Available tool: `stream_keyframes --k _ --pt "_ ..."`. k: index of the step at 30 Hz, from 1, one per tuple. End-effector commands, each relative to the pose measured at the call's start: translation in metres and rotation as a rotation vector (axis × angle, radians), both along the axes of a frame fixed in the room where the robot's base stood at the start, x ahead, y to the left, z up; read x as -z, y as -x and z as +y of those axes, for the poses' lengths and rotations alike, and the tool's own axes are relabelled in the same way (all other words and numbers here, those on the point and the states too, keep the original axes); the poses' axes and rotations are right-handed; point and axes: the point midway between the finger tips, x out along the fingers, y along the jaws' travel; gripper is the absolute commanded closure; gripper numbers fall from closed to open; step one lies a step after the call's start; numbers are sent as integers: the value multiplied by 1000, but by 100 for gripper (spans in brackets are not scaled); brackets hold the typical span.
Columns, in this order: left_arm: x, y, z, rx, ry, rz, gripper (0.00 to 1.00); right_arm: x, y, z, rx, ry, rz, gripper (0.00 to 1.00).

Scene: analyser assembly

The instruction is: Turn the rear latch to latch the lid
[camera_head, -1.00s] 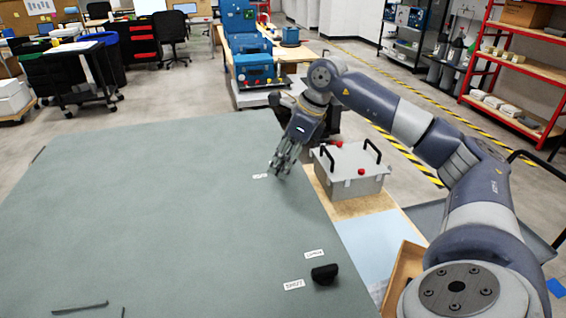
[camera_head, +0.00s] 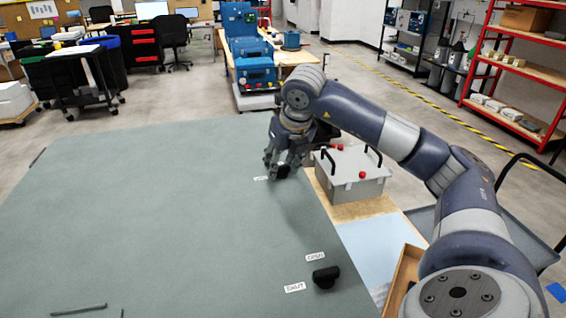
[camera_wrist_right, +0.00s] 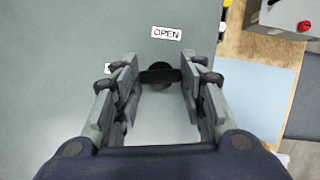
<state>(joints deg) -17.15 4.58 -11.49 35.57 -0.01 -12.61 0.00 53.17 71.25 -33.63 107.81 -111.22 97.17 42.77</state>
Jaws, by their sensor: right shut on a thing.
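The lid (camera_head: 150,215) is a large flat grey-green surface filling the lower left of the head view. The rear latch (camera_head: 283,172), a black knob, sits near its far right edge. In the wrist view, the rear latch (camera_wrist_right: 160,76) is a dark bar lying crosswise on a round base. My right gripper (camera_head: 282,164) is over it, and its fingers (camera_wrist_right: 160,88) are shut on the bar's two ends. An OPEN label (camera_wrist_right: 166,33) lies beyond the latch; another label (camera_wrist_right: 108,68) is mostly hidden by the left finger. My left gripper is out of view.
A second black latch (camera_head: 325,277) with OPEN (camera_head: 316,256) and SHUT (camera_head: 295,287) labels is near the right edge. A grey box (camera_head: 352,185) with black handles and red knobs stands right of my right gripper. The lid's middle is clear.

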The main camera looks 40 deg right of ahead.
Motion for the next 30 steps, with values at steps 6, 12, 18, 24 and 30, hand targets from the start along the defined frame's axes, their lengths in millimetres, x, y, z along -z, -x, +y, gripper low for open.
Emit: stream_keyframes --k 6,12,18,24,30 --pt "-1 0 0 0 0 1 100 -2 -1 1 127 -1 -5 86" --pt "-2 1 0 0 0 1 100 -2 -1 1 194 -1 -4 86" --pt "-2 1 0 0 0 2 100 -1 -1 1 219 -1 -3 86" --pt "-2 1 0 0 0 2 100 -1 -1 1 222 -1 -2 86" --pt "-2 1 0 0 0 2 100 -1 -1 1 222 -2 -3 55"
